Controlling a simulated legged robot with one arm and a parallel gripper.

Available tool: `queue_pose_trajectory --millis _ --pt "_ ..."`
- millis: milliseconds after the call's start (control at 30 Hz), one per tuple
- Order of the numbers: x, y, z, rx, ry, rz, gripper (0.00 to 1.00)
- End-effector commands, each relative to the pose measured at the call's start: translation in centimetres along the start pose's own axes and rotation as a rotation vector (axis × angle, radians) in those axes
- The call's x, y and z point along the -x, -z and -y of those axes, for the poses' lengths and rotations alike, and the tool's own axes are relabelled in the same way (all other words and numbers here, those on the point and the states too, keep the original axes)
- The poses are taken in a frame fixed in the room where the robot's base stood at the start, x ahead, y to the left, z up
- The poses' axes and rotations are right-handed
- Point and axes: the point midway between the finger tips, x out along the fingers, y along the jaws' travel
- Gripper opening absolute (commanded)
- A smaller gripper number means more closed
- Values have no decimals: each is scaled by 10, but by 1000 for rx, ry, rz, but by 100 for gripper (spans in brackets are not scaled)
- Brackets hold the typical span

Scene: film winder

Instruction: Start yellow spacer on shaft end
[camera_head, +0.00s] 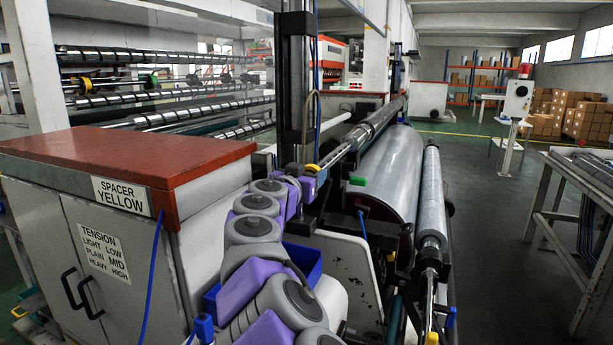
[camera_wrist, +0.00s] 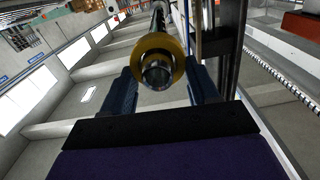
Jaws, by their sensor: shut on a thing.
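The yellow spacer (camera_wrist: 158,42) is a ring held between the two dark fingers of my gripper (camera_wrist: 158,92) in the wrist view. A shiny round shaft end (camera_wrist: 157,75) shows within the ring's hole, low in it; I cannot tell how deep it sits in the ring. In the head view the spacer (camera_head: 311,168) is at the near end of the long metal shaft (camera_head: 372,127), at the tip of my arm. My gripper (camera_head: 318,175) is small there, and its fingers are partly hidden.
A large grey roll (camera_head: 385,180) lies below and right of the shaft, with a thinner roll (camera_head: 431,195) beside it. A dark upright post (camera_head: 297,80) stands close by my gripper. A red-topped cabinet (camera_head: 125,150) labelled "SPACER YELLOW" is at left. Open floor lies at right.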

Motion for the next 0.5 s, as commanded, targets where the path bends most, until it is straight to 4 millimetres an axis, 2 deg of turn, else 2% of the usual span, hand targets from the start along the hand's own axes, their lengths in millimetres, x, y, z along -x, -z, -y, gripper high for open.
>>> queue_pose_trajectory --millis 167,500 --pt "-5 0 0 0 1 0 28" --pt "-32 0 0 -1 0 1 28"
